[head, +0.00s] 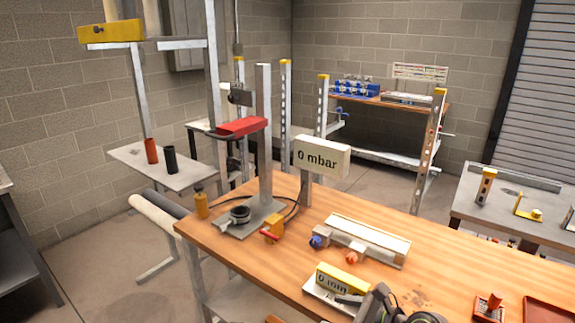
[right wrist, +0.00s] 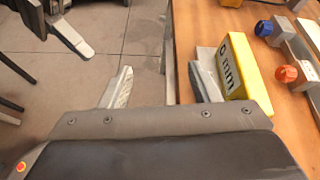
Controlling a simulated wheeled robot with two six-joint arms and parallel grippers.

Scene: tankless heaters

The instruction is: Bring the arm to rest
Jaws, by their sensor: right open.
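My right gripper (right wrist: 162,86) is open in the right wrist view, with nothing between its two grey fingers. Its right finger is over the left edge of the wooden bench (head: 440,272), in front of the pale base of the yellow 0 mm gauge (right wrist: 240,62); I cannot tell whether they touch. Its left finger is seen against the floor. In the head view part of my dark right arm shows at the bottom, beside the same gauge (head: 340,280). What looks like my left gripper (right wrist: 68,36) shows partly at the upper left of the right wrist view.
The bench holds a stand with a red arm (head: 242,126), a 0 mbar display (head: 321,157), a white-topped unit with blue and orange knobs (head: 368,240), and a small red block (head: 489,306). Concrete floor (right wrist: 105,30) is open left of the bench.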

